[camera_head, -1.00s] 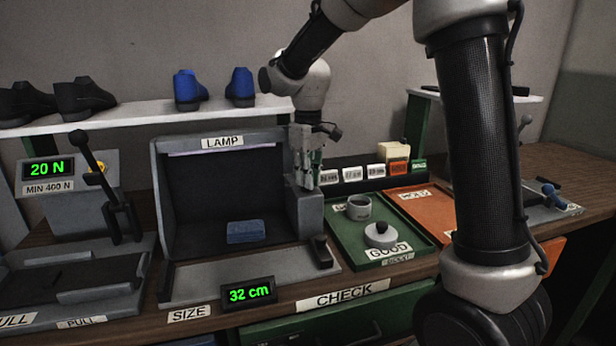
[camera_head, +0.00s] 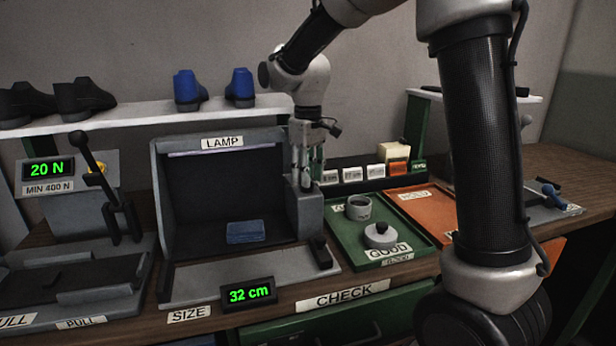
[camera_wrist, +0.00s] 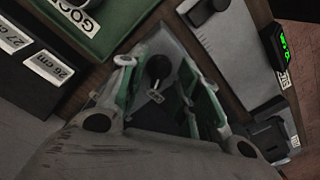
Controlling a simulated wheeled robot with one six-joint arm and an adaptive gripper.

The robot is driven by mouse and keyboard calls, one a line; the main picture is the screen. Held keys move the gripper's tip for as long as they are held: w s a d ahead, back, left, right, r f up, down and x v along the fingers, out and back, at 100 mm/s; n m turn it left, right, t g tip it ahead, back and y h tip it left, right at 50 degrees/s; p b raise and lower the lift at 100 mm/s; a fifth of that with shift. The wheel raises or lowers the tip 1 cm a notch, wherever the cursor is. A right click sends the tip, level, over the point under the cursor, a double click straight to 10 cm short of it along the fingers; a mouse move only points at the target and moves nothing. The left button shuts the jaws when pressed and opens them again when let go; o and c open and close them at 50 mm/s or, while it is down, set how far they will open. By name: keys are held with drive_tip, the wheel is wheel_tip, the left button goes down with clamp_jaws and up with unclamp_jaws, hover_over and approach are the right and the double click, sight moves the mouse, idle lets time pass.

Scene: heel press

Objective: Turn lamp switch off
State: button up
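The lamp booth (camera_head: 225,205) is a grey box with a dark inside, marked LAMP, with a pale violet strip (camera_head: 220,152) along its top. A grey switch box (camera_head: 306,214) stands at its right side. In the wrist view a round black switch knob (camera_wrist: 157,66) sits on this box, with a small white label (camera_wrist: 155,96) beside it. My gripper (camera_wrist: 158,78) is open, its green-lined fingers on either side of the knob and apart from it.
A blue block (camera_head: 246,232) lies in the booth. To the right is a green GOOD tray (camera_head: 350,236) holding a cup and a round knob-topped thing. Small size cards stand behind it. A lever press (camera_head: 85,210) stands left, and shoes sit on the shelf above.

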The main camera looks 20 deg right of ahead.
wheel_tip(320, 180, up, 11)
idle(0.3)
drive_tip(key=f, duration=0.2)
drive_tip(key=s+f+m, duration=0.1)
drive_tip(key=shift+s+d+f, duration=0.1)
drive_tip(key=shift+d+f, duration=0.1)
drive_tip(key=shift+d, duration=0.05)
drive_tip(key=s+d+m+t, duration=0.1)
drive_tip(key=s+d, duration=0.3)
drive_tip(key=s, duration=0.4)
drive_tip(key=s+d+f+m+t, duration=0.1)
drive_tip(key=s+d+m+t, duration=0.1)
drive_tip(key=s+d, duration=0.3)
drive_tip(key=s+d+m+t, duration=0.1)
drive_tip(key=s+d, duration=0.4)
drive_tip(key=s, duration=0.7)
drive_tip(key=shift+s+d+f+m, duration=0.15)
drive_tip(key=shift+d+f+m, duration=0.1)
drive_tip(key=shift+f+m, duration=0.25)
drive_tip(key=shift+r, duration=0.1)
